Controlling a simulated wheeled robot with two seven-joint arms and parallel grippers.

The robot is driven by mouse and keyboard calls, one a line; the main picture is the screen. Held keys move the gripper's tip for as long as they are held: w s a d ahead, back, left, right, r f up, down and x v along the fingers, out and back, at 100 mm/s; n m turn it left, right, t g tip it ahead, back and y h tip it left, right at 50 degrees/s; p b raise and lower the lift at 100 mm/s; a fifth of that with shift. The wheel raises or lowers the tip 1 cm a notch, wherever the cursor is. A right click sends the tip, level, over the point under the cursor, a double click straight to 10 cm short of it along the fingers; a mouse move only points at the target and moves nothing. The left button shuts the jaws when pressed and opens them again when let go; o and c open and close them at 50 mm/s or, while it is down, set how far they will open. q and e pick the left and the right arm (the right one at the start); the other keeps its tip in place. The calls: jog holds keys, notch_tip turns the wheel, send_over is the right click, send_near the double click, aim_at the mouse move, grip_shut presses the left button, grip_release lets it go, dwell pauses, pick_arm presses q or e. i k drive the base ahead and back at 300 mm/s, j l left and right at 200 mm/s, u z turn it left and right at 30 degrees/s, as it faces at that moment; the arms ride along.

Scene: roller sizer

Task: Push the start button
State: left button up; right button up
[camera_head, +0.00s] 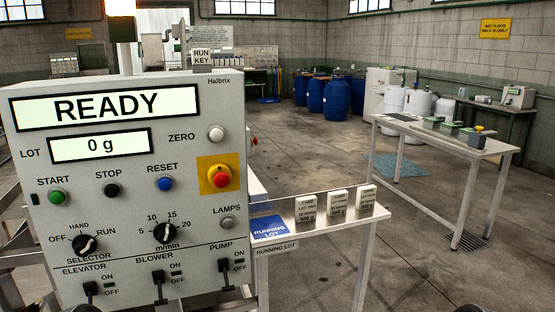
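The green START button (57,197) is on the left side of a grey control panel (190,140), below the LOT display. It sits under its START label, with the black STOP button (112,190) and the blue RESET button (165,184) to its right. The upper display (106,106) reads READY and the lower display (100,145) reads 0 g. No gripper finger is in view. Small dark rounded shapes show at the bottom edge, and I cannot tell what they are. Nothing covers the START button.
A red emergency stop (219,177) on a yellow plate, a selector knob (85,245), a speed knob (165,232) and lever switches share the panel. A small table (285,238) with labelled blocks stands to its right. Open floor lies beyond, before a longer table (470,145).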

aim_at(57, 198)
jog(key=u, duration=1.3)
